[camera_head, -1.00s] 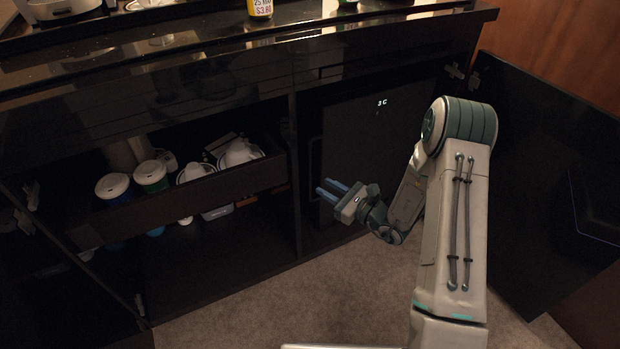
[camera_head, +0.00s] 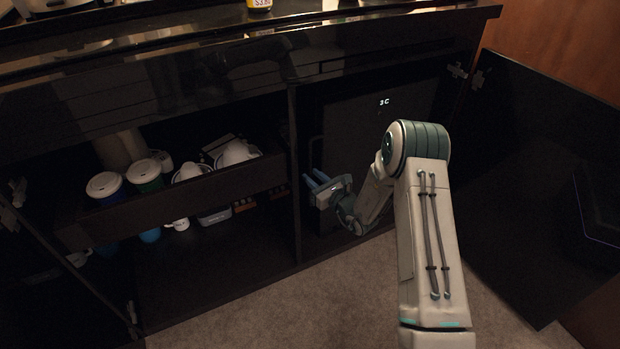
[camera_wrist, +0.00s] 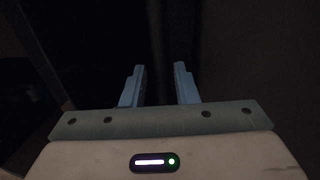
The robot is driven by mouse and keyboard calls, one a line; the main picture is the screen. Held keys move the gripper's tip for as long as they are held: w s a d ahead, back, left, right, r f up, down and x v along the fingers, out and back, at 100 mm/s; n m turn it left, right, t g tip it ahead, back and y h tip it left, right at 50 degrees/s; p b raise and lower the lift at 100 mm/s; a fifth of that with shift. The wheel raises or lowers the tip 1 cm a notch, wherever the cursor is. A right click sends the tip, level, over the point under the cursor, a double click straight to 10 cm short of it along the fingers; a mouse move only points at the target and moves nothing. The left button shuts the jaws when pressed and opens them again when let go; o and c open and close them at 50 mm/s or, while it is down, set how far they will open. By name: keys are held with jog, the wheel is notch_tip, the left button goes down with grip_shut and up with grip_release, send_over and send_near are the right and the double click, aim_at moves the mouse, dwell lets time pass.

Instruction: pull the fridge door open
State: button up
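The fridge door (camera_head: 352,125) is a dark flat panel with a "3C" display, set inside the right cabinet bay. It looks closed. A thin dark handle (camera_head: 315,158) runs vertically along its left edge. My gripper (camera_head: 309,180) is at the lower left of the door, near the handle's lower end. In the wrist view my gripper (camera_wrist: 160,82) has its two blue fingers apart with a gap between them. A dark vertical edge shows beyond the gap; it is too dark to tell whether it is the handle or whether the fingers touch anything.
A cabinet door (camera_head: 535,180) stands open on the right. A dark divider (camera_head: 294,170) separates the bays. Carpet (camera_head: 270,310) in front is clear.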

jog(key=shift+x, duration=1.05)
grip_shut()
jog(key=shift+d, duration=0.1)
jog(key=shift+s, duration=0.1)
